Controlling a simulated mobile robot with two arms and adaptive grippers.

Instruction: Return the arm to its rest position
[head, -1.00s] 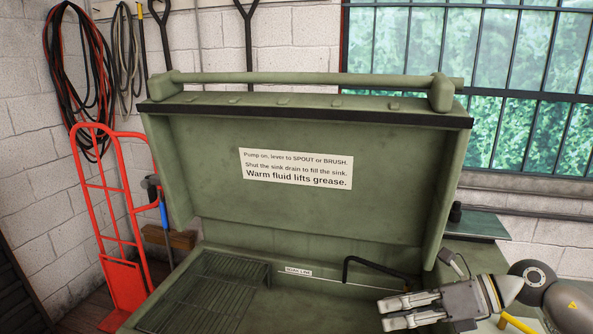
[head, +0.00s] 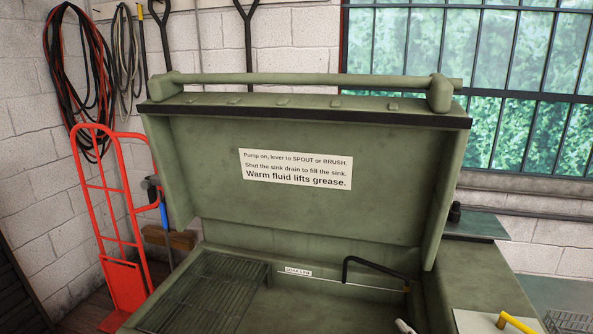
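Neither of my grippers shows in the head view now, so I cannot see whether they are open or shut. In front of me is a green parts washer (head: 300,222) with its lid raised. Its sink holds a slatted rack (head: 205,290) at the left and a black bent spout (head: 375,266) at the back right. The lid carries a white instruction label (head: 296,169).
A yellow lever (head: 516,322) sits on a pale panel (head: 475,322) at the lower right. A white-tipped item (head: 404,326) shows at the bottom edge. A red hand truck (head: 122,290) stands at the left. A barred window (head: 480,90) is behind at right.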

